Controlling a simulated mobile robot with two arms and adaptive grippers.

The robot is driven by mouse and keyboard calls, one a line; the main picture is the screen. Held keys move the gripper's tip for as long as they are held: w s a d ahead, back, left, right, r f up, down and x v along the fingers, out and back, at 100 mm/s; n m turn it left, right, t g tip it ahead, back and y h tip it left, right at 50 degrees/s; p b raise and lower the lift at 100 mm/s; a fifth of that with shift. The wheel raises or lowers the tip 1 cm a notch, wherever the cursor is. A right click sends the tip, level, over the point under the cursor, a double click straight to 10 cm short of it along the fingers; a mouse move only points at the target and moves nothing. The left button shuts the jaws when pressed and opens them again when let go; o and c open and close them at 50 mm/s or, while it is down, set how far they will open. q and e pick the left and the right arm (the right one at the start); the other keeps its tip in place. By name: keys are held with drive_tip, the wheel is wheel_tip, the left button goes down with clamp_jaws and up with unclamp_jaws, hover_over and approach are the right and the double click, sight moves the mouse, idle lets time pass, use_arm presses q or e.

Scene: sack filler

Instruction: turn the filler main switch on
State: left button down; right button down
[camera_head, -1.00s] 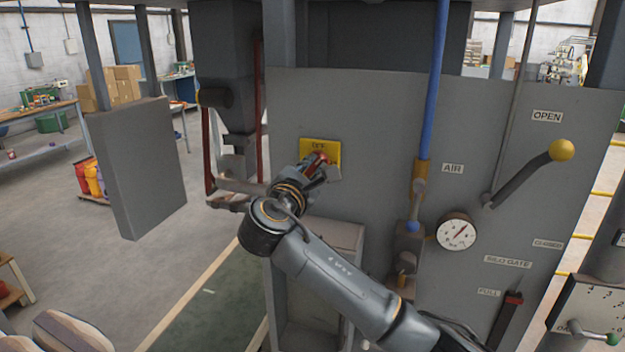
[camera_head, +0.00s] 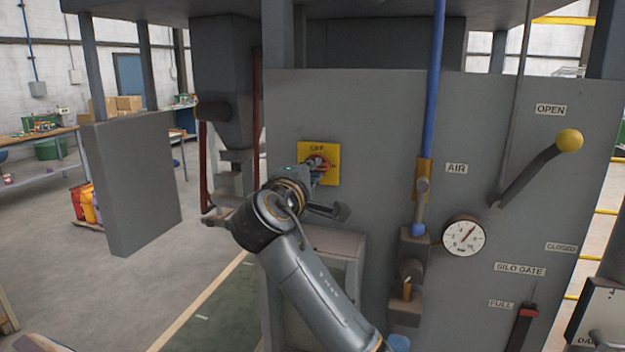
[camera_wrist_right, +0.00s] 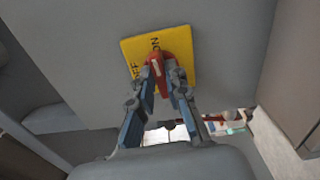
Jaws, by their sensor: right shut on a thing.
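In the right wrist view, the fingers (camera_wrist_right: 168,80) are shut on the red knob (camera_wrist_right: 176,62), one on each side. The yellow plate (camera_wrist_right: 185,40) shows OFF and ON beside it. I cannot tell surely which mark the knob points to. My left gripper is not in view.
Right of the switch are a blue air pipe (camera_head: 431,100), a gauge (camera_head: 463,236) and a yellow-knobbed lever (camera_head: 569,141). A grey box (camera_head: 130,185) hangs at the left.

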drive_tip(key=shift+m, duration=0.6)
drive_tip(key=shift+f, duration=0.1)
drive_tip(key=c, duration=1.3)
unclamp_jaws()
